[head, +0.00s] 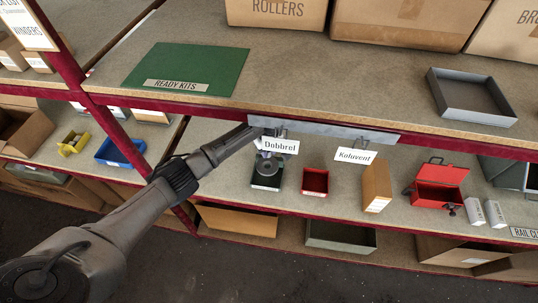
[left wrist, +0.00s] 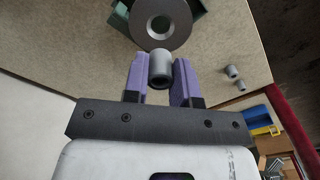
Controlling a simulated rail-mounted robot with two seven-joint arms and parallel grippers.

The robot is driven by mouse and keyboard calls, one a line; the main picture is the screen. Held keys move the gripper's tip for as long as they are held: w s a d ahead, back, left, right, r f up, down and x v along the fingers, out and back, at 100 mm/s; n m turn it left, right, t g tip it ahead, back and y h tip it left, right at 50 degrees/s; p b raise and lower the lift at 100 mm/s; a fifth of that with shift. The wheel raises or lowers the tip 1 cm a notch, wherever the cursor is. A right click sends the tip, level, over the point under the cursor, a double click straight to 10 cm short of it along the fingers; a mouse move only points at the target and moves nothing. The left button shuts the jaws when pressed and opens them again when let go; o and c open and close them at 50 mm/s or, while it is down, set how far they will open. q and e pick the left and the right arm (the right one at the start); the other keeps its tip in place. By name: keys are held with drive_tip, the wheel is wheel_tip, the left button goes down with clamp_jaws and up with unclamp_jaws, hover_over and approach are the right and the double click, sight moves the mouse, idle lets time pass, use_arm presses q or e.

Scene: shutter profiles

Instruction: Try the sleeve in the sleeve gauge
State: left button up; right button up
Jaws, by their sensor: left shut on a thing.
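In the left wrist view my left gripper (left wrist: 160,75) is shut on a short grey sleeve (left wrist: 160,66), held between its two purple fingers. The sleeve gauge, a grey disc (left wrist: 177,35) with a round hole, shows just beyond the sleeve on a dark green stand. The sleeve's far end overlaps the disc's near edge in the picture, and I cannot tell whether they touch. In the head view the gauge (head: 267,180) stands on the middle shelf, partly behind the "Dobbrel" tag. My left arm reaches down to it, and its fingers are mostly hidden there. My right gripper is not in view.
A small red bin (head: 315,182), an upright cardboard box (head: 376,187) and a red toolbox (head: 438,186) stand right of the gauge. The upper shelf's edge and hanging tags (head: 355,156) are close above.

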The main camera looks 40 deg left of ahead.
sight(268, 161)
use_arm(q)
drive_tip(key=shift+a, duration=0.2)
idle(0.3)
drive_tip(key=shift+r+p, duration=0.15)
drive_tip(key=shift+p, duration=0.6)
drive_tip(key=shift+f+b, duration=0.65)
drive_tip(key=shift+f, duration=0.65)
drive_tip(key=shift+f+b, duration=0.85)
drive_tip(key=shift+f, duration=1.3)
drive_tip(key=shift+f, duration=0.15)
drive_tip(key=shift+f, duration=0.2)
